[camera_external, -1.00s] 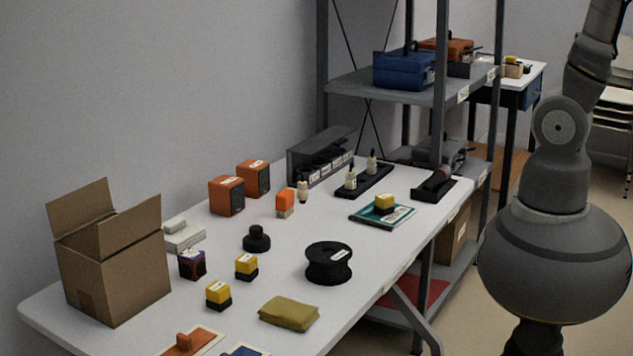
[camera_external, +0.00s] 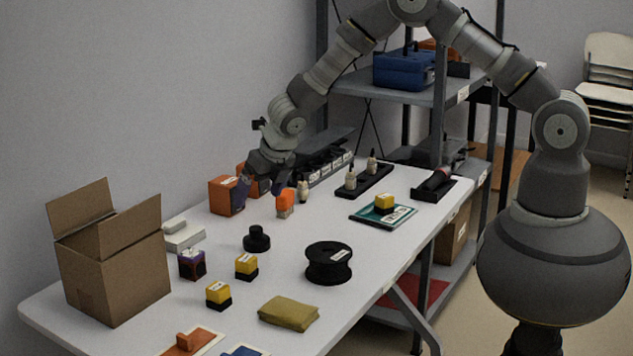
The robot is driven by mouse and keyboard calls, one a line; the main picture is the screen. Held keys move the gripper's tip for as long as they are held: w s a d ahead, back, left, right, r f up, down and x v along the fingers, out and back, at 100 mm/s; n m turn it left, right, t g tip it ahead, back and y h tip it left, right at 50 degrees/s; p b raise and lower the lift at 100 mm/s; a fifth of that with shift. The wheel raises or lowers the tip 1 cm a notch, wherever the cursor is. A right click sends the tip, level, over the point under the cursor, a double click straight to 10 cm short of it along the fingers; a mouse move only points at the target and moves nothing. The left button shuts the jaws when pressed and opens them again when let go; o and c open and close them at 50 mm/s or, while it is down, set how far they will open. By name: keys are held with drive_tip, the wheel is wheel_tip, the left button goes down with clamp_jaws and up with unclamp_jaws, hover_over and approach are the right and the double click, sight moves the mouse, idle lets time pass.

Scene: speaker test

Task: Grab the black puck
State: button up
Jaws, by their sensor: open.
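The black puck (camera_external: 256,240), a low round black piece with a knob on top, stands upright on the white table (camera_external: 390,246). It is clear of other things. My gripper (camera_external: 260,190) hangs open and empty, pointing down, above and behind the puck. It is in front of the two orange boxes (camera_external: 222,197) and partly hides them. Its fingers are apart, and nothing shows between them. The gap between gripper and puck is clear in the picture.
A black spool (camera_external: 328,264) stands right of the puck. Yellow-and-black blocks (camera_external: 246,267) and a purple-black block (camera_external: 192,265) are in front and left. A small orange block (camera_external: 285,204) is close to my gripper. An open cardboard box (camera_external: 115,270) stands at left.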

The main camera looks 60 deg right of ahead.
sight(258, 228)
drive_tip(key=f, duration=0.2)
drive_tip(key=f+n+b, duration=0.1)
drive_tip(key=f, duration=0.1)
drive_tip(key=f+n, duration=0.1)
drive_tip(key=f, duration=0.1)
drive_tip(key=shift+s+a+f+g, duration=0.3)
drive_tip(key=shift+a, duration=0.05)
drive_tip(key=b+x, duration=0.3)
drive_tip(key=x, duration=0.2)
drive_tip(key=shift+r, duration=0.15)
drive_tip(key=c, duration=1.3)
